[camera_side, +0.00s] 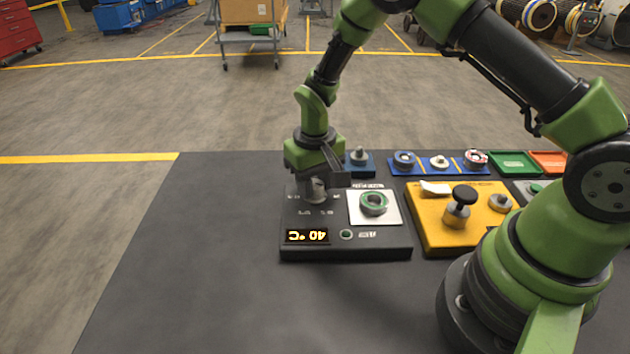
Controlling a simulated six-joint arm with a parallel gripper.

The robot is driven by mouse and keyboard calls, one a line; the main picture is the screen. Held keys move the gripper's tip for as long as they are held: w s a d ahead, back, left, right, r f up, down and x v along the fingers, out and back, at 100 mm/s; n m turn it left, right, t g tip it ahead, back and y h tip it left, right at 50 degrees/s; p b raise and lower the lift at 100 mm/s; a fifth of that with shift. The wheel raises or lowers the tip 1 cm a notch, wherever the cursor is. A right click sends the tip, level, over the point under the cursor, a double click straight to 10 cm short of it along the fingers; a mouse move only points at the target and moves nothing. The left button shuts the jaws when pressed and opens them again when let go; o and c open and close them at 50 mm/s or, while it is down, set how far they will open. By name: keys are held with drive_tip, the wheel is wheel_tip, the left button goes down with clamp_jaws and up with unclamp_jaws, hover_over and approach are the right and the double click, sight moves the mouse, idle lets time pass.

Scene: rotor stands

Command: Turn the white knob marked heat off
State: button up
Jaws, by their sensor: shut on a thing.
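My gripper (320,180) points down over the left part of a black control box (345,252). It is shut on a pale grey-white knob (316,190) on the box's top, and the fingers hide much of it. Small white markings lie around the knob, too small to read. A display (307,236) on the box shows "40 °C" upside down in this view. To the right of the knob a green ring (373,203) sits on a white square plate (389,219). A small round green button (346,235) is near the box's front edge.
A yellow box (430,233) with a black-topped knob (459,205) stands close on the right. Behind are a blue block (359,171), a blue strip (422,172) with several round parts, and green (514,163) and orange (549,162) trays. The dark table (190,260) is clear at left.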

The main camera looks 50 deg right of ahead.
sight(315, 184)
drive_tip(key=shift+n, duration=2)
drive_tip(key=o, duration=0.9)
wheel_tip(315, 184, up, 10)
drive_tip(key=shift+f, duration=0.1)
